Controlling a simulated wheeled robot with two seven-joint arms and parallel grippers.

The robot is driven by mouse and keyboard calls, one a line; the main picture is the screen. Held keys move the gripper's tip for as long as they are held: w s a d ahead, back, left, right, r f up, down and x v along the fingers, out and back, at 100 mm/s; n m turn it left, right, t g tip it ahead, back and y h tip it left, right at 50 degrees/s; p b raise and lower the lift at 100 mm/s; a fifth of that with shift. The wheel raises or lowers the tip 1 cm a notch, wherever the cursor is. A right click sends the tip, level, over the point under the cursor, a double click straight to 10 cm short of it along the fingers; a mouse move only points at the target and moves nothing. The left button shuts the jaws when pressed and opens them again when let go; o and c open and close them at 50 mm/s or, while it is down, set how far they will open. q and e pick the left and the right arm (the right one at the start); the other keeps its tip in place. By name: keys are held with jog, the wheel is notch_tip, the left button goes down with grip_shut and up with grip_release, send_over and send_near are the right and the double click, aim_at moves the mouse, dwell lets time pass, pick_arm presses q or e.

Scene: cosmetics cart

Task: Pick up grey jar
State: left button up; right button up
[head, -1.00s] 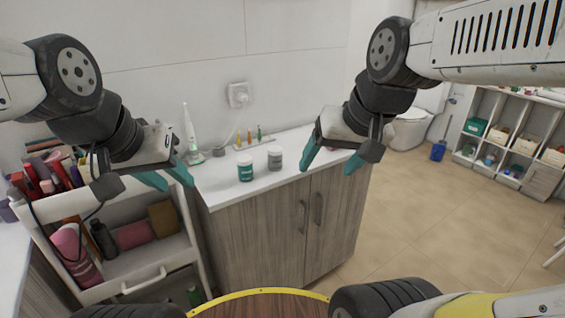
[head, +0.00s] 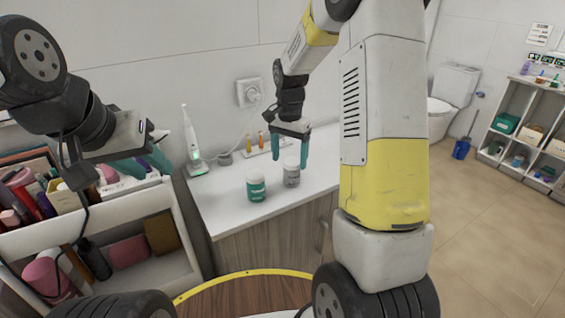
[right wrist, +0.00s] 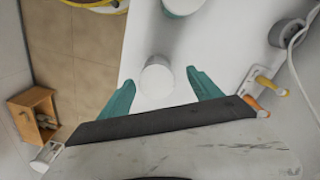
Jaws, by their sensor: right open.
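The grey jar (head: 291,178) with a pale lid stands upright on the white counter (head: 224,213), to the right of a green jar (head: 256,189). My right gripper (head: 290,160) points down over the grey jar, fingers apart and empty. In the right wrist view, the jar's round lid (right wrist: 158,76) lies between and slightly beyond the two teal fingertips (right wrist: 160,78). I cannot tell whether a finger touches it. My left gripper (head: 146,168) is open and empty above the cart at left.
An electric toothbrush (head: 191,140) on its charger and a tray of small bottles (head: 262,145) stand behind the jars by the wall. A cart (head: 110,215) full of cosmetics is at left. The green jar (right wrist: 183,6) is close to the grey one.

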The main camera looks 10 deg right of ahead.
aim_at(292, 174)
jog(key=f, duration=0.4)
jog(key=d+f, duration=0.1)
jog(key=f, duration=0.1)
jog(key=shift+f, duration=0.4)
jog(key=c, duration=1.6)
jog(key=shift+r, duration=0.1)
